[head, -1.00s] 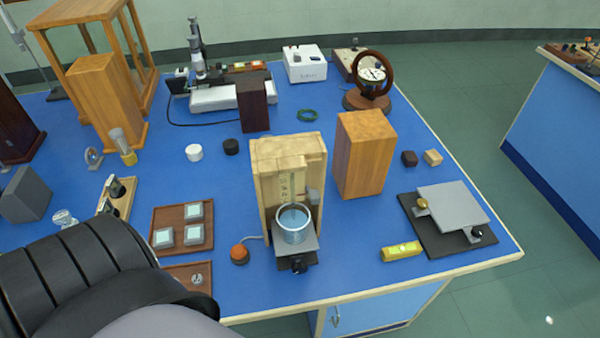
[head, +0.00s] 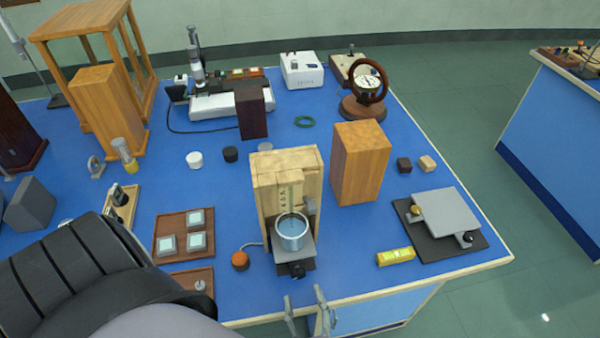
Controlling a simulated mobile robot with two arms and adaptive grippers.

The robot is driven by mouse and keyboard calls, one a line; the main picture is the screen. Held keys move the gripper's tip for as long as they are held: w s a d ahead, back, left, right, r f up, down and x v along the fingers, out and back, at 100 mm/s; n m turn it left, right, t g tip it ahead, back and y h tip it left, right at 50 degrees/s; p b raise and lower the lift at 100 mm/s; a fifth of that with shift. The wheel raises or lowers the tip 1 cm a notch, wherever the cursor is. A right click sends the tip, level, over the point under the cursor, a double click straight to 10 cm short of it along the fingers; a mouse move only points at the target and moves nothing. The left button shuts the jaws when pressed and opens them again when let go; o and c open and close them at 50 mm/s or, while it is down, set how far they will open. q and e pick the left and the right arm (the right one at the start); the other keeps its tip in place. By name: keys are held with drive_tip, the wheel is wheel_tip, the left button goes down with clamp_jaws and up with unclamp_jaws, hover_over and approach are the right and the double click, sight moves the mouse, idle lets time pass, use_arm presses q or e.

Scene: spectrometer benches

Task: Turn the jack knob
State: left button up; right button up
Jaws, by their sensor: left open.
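A small jack (head: 311,246) with a grey top stands at the front of the wooden stand (head: 262,205) and carries a metal beaker of bluish liquid (head: 291,231). Its black knob (head: 297,270) faces the table's front edge. My left gripper (head: 303,296) shows only its two fingers at the bottom middle, open and apart, just below the knob in the picture. I see nothing between them, and cannot tell how far they are from the knob. A second, flat jack (head: 446,214) at the right has a brass knob and a black knob (head: 467,239). My right gripper is not in view.
An orange button (head: 240,260) with a cable sits left of the jack. A brown tray (head: 177,224) holds pale square pieces.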

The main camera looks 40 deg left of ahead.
sight(299, 277)
use_arm(q)
drive_tip(key=x, duration=0.5)
drive_tip(key=shift+p, duration=0.35)
drive_tip(key=shift+c, duration=0.6)
drive_tip(key=c, duration=1.1)
